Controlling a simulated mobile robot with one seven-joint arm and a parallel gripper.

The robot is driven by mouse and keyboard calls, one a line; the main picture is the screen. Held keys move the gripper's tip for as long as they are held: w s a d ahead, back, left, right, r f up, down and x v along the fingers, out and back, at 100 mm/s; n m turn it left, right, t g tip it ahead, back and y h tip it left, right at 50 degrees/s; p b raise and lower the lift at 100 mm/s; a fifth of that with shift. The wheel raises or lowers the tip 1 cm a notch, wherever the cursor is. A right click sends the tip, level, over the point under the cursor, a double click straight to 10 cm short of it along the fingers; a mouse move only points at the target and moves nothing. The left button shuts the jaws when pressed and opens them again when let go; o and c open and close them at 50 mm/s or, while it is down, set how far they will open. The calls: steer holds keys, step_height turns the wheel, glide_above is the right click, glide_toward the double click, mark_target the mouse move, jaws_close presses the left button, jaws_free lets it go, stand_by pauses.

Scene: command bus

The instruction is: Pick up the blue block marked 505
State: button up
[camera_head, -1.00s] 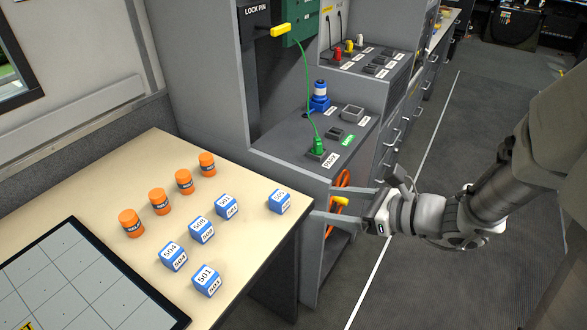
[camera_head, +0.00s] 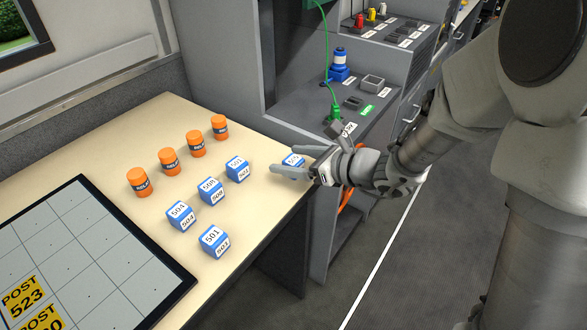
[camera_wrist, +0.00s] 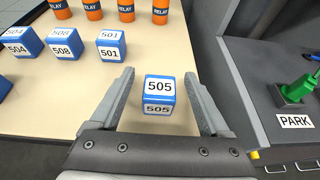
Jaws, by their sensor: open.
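The blue block marked 505 (camera_wrist: 159,95) sits on the table near its edge, with white labels on its top and front. In the head view the block (camera_head: 292,160) is partly hidden behind my gripper (camera_head: 290,166). In the wrist view my gripper (camera_wrist: 158,105) is open, with one finger on each side of the block and gaps on both sides. Whether the fingers are at the block's height is hard to tell.
Orange relay cylinders (camera_head: 169,162) stand behind. A dark-framed grid board (camera_head: 135,252) lies at left. A grey console (camera_head: 300,85) borders the table.

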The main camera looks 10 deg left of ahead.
steer(key=x, duration=0.2)
steer(key=shift+w+a+f, duration=0.1)
steer(key=shift+a+f, duration=0.1)
steer(key=shift+a, duration=0.15)
jaws_close()
steer(key=shift+r, duration=0.1)
